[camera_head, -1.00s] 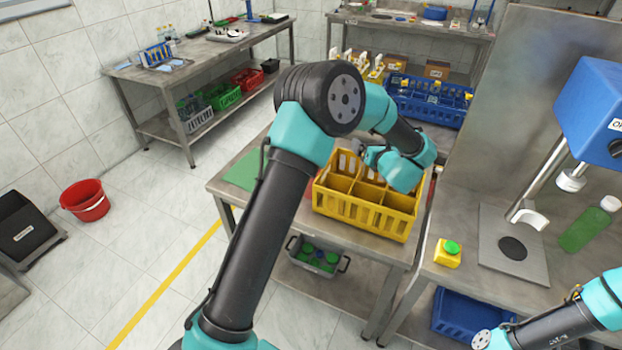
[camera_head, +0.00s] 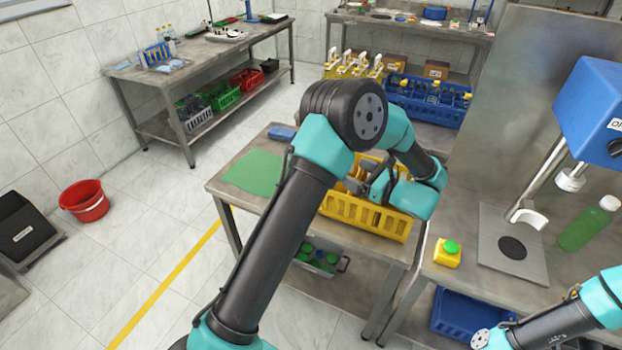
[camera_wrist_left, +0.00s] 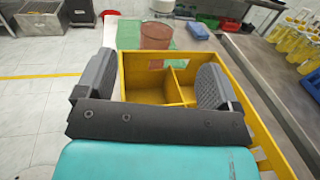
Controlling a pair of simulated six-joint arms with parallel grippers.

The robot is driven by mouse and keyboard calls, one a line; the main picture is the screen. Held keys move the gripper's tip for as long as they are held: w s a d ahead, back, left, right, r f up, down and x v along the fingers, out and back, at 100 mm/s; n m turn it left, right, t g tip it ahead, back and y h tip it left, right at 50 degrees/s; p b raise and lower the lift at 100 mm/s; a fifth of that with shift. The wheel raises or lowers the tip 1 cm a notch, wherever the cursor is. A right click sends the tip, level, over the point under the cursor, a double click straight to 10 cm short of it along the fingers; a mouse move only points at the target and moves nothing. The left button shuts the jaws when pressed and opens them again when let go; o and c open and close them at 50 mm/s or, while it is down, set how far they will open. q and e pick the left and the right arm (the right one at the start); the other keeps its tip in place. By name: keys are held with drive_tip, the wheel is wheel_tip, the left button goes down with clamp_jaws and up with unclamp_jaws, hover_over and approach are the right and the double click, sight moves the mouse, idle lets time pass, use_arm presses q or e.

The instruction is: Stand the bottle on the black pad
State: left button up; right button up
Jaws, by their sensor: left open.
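The black pad (camera_head: 512,248) is a dark disc on the grey base plate of the blue-headed press. A translucent green bottle with a white cap (camera_head: 588,228) is right of the plate. My left gripper (camera_head: 378,182) is over the yellow divided crate (camera_head: 362,212). In the left wrist view my left gripper (camera_wrist_left: 158,68) is open and empty, its fingers spread above the crate (camera_wrist_left: 188,116). My right gripper is out of view.
The press (camera_head: 600,110) overhangs the pad. A green mat (camera_head: 252,172) lies left of the crate, and a reddish-brown object (camera_wrist_left: 156,36) is beyond the crate. A blue crate of bottles (camera_head: 428,100) stands behind. My right arm is at lower right.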

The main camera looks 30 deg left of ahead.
use_arm(q)
drive_tip(key=w+a, duration=0.1)
drive_tip(key=a, duration=1)
drive_tip(key=shift+w+a, duration=0.25)
drive_tip(key=shift+a, duration=0.1)
drive_tip(key=shift+w+a+f, duration=0.1)
drive_tip(key=shift+w+a, duration=0.05)
drive_tip(key=shift+a, duration=0.7)
drive_tip(key=shift+w+a+f, duration=0.1)
drive_tip(key=shift+w+a, duration=0.05)
drive_tip(key=shift+a, duration=0.7)
drive_tip(key=shift+w+a+f, duration=0.1)
drive_tip(key=shift+w+a, duration=0.05)
drive_tip(key=shift+a, duration=0.7)
drive_tip(key=shift+c, duration=0.2)
clamp_jaws()
